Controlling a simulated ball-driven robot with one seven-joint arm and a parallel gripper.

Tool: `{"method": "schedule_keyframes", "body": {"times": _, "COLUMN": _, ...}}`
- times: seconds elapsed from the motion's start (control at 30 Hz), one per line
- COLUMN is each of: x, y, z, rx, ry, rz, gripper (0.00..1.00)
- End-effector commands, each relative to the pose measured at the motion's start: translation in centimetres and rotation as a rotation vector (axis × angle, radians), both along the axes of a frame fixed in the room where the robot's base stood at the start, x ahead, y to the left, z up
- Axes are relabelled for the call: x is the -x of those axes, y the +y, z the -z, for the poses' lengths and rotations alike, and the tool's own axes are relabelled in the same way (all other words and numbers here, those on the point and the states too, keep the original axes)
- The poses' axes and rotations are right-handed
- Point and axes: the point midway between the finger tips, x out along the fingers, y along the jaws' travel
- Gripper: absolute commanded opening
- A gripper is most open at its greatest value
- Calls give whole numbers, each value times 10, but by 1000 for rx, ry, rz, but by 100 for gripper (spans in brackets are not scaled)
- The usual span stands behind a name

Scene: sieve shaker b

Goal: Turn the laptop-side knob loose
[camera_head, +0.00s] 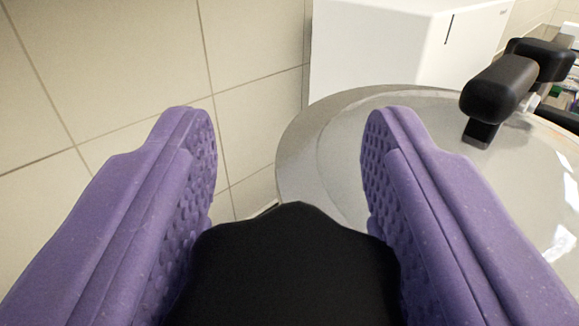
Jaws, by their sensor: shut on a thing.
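My gripper (288,125) shows as two purple textured fingers reaching up the view. It is shut on a black knob (295,265), which fills the space between the fingers in the lower middle. The knob's top edge comes to a blunt peak; its lower part is cut off by the frame. The fingertips extend past the knob. A second black knob (497,88) stands at the upper right, beyond the right finger and apart from it. No laptop shows in this view, so its side cannot be told.
A shiny round grey plate or lid (310,150) lies beyond and to the right of my fingers. A white box-shaped unit (400,45) stands behind it. Small blurred items show at the far right edge.

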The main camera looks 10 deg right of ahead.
Motion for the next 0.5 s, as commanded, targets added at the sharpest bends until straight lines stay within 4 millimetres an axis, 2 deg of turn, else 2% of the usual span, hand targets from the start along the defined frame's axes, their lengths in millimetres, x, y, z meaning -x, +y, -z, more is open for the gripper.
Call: {"method": "schedule_keyframes", "body": {"times": 0.5, "x": 0, "y": 4, "z": -8, "rx": -6, "ry": -6, "rz": -474, "gripper": 19}}
